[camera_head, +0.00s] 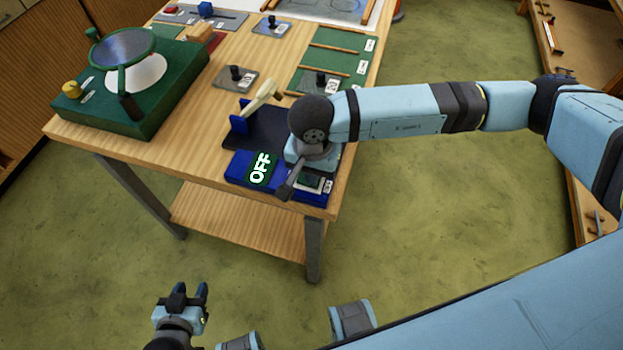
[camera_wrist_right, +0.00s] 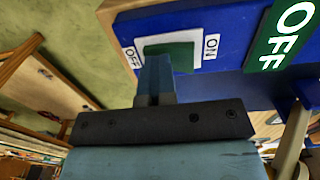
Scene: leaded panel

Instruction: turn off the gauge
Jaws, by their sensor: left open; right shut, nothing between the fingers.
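The gauge is a blue box (camera_head: 242,182) at the table's front corner. Its green sign (camera_head: 260,169) reads OFF in white and also shows in the right wrist view (camera_wrist_right: 284,35). A green switch (camera_wrist_right: 182,50) sits on a white plate with OFF and ON labels. My right gripper (camera_head: 287,188) is shut and empty over the box. In the right wrist view its fingertips (camera_wrist_right: 157,62) are in front of the switch's lower edge, nearer the OFF label; contact and the switch's tilt cannot be told. My left gripper (camera_head: 182,292) is open and empty, low in front of the table.
A dark blue stand with a cream lever (camera_head: 262,97) is behind the gauge. A green box with a round lens (camera_head: 123,50) stands at the left. Small grey switch plates (camera_head: 240,82) and a green slatted board (camera_head: 335,50) lie farther back. Floor before the table is clear.

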